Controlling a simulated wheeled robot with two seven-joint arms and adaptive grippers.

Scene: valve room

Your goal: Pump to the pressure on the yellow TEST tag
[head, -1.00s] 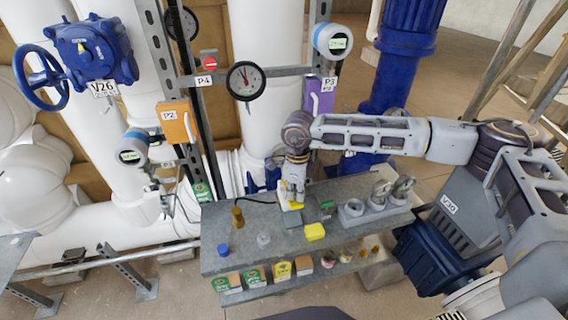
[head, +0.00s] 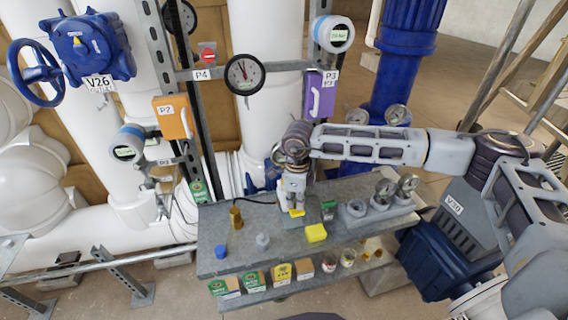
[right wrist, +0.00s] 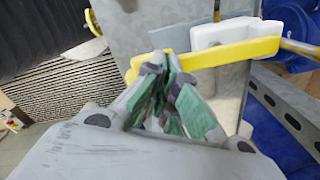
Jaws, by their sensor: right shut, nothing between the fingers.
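My right gripper (head: 294,207) points down over the grey bench. Its green-padded fingertips (right wrist: 166,80) are closed together with nothing between them. A yellow bar (right wrist: 205,58), apparently the pump's lever, runs across just beyond the fingertips, against a white block (right wrist: 222,32). A little yellow (head: 297,213) shows below the gripper in the head view; the gripper hides the rest. I cannot tell whether the fingers touch the bar. A round black-rimmed gauge (head: 244,74) hangs behind the bench; its reading is too small. I cannot identify the TEST tag for certain. My left gripper is out of view.
The bench (head: 225,255) carries a yellow block (head: 316,233), a brass fitting (head: 236,218), a blue cap (head: 221,251) and gauges in a grey holder (head: 378,209). Several labelled boxes stand on the lower shelf (head: 262,295). Pipes and a steel frame stand behind.

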